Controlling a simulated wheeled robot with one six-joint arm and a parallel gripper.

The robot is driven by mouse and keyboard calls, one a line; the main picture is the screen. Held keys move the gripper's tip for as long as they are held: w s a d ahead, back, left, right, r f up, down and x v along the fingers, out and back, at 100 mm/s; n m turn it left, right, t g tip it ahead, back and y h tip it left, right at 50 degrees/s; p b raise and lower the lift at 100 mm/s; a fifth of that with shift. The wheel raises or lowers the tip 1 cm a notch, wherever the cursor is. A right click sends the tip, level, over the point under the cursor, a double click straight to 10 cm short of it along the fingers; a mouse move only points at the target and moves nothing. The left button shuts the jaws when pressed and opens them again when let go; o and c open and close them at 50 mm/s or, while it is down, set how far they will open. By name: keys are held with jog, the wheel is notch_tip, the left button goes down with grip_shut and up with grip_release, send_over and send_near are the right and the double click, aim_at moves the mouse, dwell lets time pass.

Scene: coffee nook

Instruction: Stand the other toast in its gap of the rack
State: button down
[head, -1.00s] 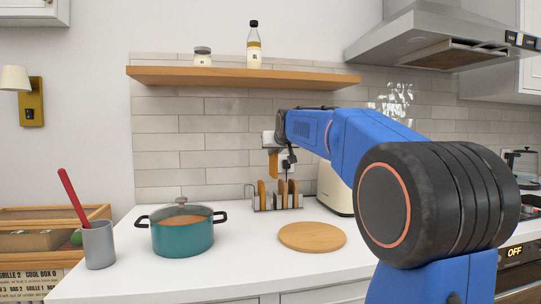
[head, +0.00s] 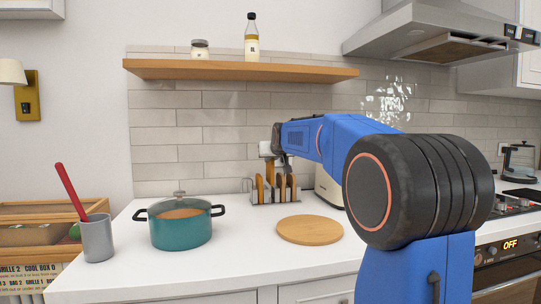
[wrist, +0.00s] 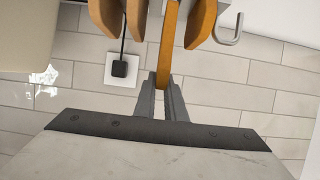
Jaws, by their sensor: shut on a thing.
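The toast rack (head: 247,186) stands on the counter near the back wall, with several slices of toast upright in it. My gripper (wrist: 162,92) is shut on one toast (wrist: 169,45), gripping its near edge. In the head view, this held toast (head: 270,172) is upright and lowered between the leftmost toast (head: 260,188) and another toast (head: 281,188). In the wrist view, one toast (wrist: 201,22) is on its right and two are on its left, the closer being a toast (wrist: 137,18). Whether its lower edge touches the rack is hidden.
A round wooden board (head: 309,230) lies in front of the rack. A teal pot (head: 180,230) and a grey cup with a red utensil (head: 97,238) stand to the left. A cream appliance (head: 328,188) is close on the right. A shelf (head: 240,69) hangs above.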

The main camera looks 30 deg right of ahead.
aim_at(270, 166)
jog(key=shift+f, duration=1.55)
jog(key=c, duration=1.7)
grip_release()
jog(key=shift+c, duration=0.2)
jog(key=shift+s, duration=0.1)
jog(key=v, duration=1.7)
jog(key=shift+s+r, duration=0.1)
